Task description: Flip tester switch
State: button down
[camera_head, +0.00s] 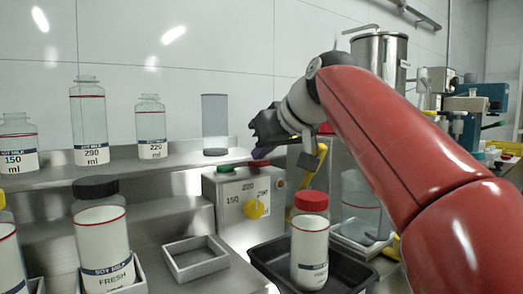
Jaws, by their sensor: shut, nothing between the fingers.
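A grey control box (232,208) stands in the middle, with a yellow dial (256,207) on its front among the labels 150, 220 and one partly legible. A green button (225,168) and a red button (258,163) sit on its top. No part is labelled as the tester, so I cannot tell which control is its switch. A yellow lever (317,166) is right of the box, partly behind my gripper. My gripper (262,153) is shut and empty, above the box near the red button. I cannot tell whether it touches.
Empty labelled bottles (89,125) and a grey cylinder (215,125) stand on the back shelf. A red-capped bottle (309,245) stands in a black tray (268,262) in front. A black-capped bottle (102,240) is at left. A square tray (196,262) is empty. A steel hopper (379,60) is behind my arm.

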aim_at(262, 161)
jog(key=shift+d+f, duration=0.1)
jog(key=shift+f, duration=0.15)
jog(key=r+p, duration=0.4)
jog(key=shift+w+a+r+p, duration=0.2)
jog(key=shift+w+r+p, duration=0.05)
jog(key=shift+r+p, duration=0.15)
jog(key=s+d+r, duration=0.3)
jog(key=s+r, duration=0.2)
jog(key=r, duration=0.2)
jog(key=shift+r, duration=0.35)
jog(key=shift+w+d, duration=0.1)
